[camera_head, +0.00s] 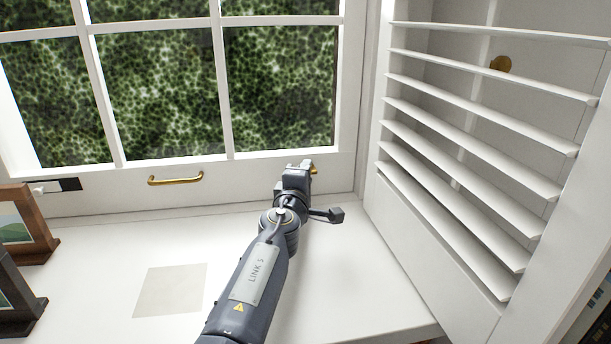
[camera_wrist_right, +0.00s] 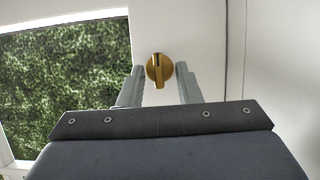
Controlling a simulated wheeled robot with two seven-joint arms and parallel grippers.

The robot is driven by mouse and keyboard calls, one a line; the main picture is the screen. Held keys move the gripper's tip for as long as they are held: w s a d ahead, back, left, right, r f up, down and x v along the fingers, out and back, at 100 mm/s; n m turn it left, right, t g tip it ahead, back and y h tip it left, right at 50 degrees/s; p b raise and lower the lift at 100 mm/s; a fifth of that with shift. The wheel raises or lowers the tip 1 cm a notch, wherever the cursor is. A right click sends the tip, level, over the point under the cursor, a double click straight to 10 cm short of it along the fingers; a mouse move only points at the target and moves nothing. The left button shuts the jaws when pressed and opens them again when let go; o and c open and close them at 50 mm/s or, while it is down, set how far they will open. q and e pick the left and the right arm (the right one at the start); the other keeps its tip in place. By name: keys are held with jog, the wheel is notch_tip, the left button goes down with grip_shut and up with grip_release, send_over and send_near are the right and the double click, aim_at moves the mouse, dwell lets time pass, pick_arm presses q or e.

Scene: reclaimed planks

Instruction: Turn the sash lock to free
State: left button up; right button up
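The sash lock (camera_wrist_right: 157,68) is a round brass piece with a raised thumb-turn pointing down in the right wrist view. It is mounted on the white window frame, and a bit of its brass (camera_head: 314,169) shows past my gripper in the head view. My right gripper (camera_head: 301,167) is at the lower right of the sash. In the wrist view its two fingers (camera_wrist_right: 160,72) are open, one on each side of the lock, with a gap showing on both sides. My left gripper is not in view.
A brass pull handle (camera_head: 175,179) is on the bottom rail to the left. An open louvred shutter (camera_head: 440,215) stands close on the right. Picture frames (camera_head: 40,246) stand on the sill (camera_head: 110,245) at the left. A flat beige sheet (camera_head: 170,290) lies on the sill.

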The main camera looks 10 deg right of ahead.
jog(key=p+v, duration=0.1)
jog(key=v, duration=0.5)
jog(key=shift+s+a, duration=0.2)
jog(key=shift+s, duration=0.05)
jog(key=shift+s+a, duration=0.15)
jog(key=shift+s, duration=0.35)
